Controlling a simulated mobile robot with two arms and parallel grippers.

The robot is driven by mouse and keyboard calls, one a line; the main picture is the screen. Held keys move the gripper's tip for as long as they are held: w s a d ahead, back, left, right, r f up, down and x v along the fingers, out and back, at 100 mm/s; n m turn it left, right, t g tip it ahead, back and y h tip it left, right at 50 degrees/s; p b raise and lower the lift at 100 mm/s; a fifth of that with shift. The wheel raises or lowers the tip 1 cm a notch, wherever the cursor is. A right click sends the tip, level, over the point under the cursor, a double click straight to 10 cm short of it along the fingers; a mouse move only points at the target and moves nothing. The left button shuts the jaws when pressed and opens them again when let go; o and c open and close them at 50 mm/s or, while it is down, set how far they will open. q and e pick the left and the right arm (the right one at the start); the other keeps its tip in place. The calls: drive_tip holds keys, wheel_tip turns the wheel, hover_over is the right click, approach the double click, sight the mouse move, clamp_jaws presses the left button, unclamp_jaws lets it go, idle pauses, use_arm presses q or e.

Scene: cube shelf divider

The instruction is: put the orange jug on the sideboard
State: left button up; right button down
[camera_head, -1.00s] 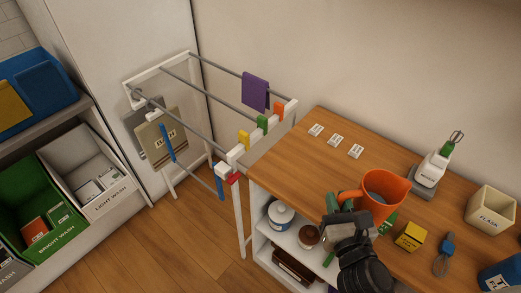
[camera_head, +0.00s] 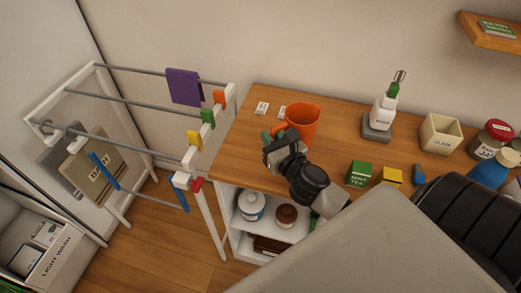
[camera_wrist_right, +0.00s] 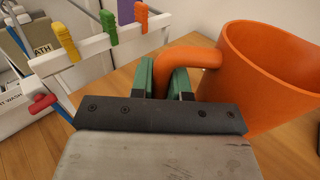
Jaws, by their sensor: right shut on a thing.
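The orange jug (camera_head: 303,121) is upright over the wooden top of the sideboard (camera_head: 240,148), near its left end. I cannot tell whether its base touches the wood. My right gripper (camera_head: 274,141) is at the jug's left side. In the right wrist view the green fingers of the gripper (camera_wrist_right: 165,82) are shut on the handle of the jug (camera_wrist_right: 270,75), which fills the right of that picture. My left gripper is not in view.
White labels (camera_head: 262,108) lie behind the jug. A green mint tea box (camera_head: 359,174), a yellow box (camera_head: 391,177), a grey stand with a white bottle (camera_head: 383,115) and a cream container (camera_head: 440,134) stand to the right. A drying rack (camera_head: 196,170) stands close at the left.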

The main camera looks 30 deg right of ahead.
drive_tip(key=shift+w+a+f+b, duration=0.25)
drive_tip(key=shift+a+f, duration=0.25)
drive_tip(key=shift+f, duration=0.5)
drive_tip(key=shift+w+a+f+b, duration=0.2)
drive_tip(key=shift+a+f+b, duration=0.25)
drive_tip(key=shift+f, duration=0.55)
drive_tip(key=shift+w+a+f+b, duration=0.2)
drive_tip(key=shift+a+f, duration=0.4)
drive_tip(key=shift+f, duration=0.4)
drive_tip(key=c, duration=1.1)
unclamp_jaws()
drive_tip(key=shift+f, duration=0.15)
drive_tip(key=shift+s, duration=0.2)
drive_tip(key=shift+s+a+r+b, duration=0.15)
drive_tip(key=shift+s+b, duration=0.35)
drive_tip(key=shift+s, duration=1.45)
drive_tip(key=shift+s+a+r+b, duration=0.15)
drive_tip(key=shift+s+b, duration=0.4)
drive_tip(key=shift+s, duration=1.4)
drive_tip(key=shift+s+a+r+b, duration=0.15)
drive_tip(key=shift+s+b, duration=0.35)
drive_tip(key=shift+s, duration=1.45)
